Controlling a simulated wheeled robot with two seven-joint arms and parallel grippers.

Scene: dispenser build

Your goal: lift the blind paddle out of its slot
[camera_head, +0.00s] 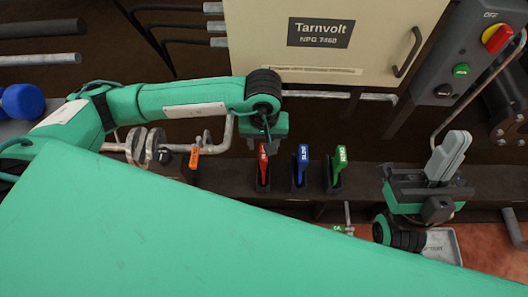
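Three paddles stand upright in dark slots on the beam: a red one (263,163), a blue one (301,165) and a green one (340,163). Their lettering is too small to read surely, so I cannot tell which is the blind paddle. My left gripper (266,145) points down right at the top of the red paddle. Its fingers are mostly hidden by its own body, and I cannot tell whether it grips the paddle. My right gripper (447,155) is to the right, clear of the paddles, with its pale grey fingers together and nothing seen between them.
A cream cabinet (330,80) marked Tarnvolt stands behind the slots, with a control post (450,75) at its right. Bent pipes and an orange tag (194,157) are left of the red paddle. A grey tray (443,246) lies below my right gripper.

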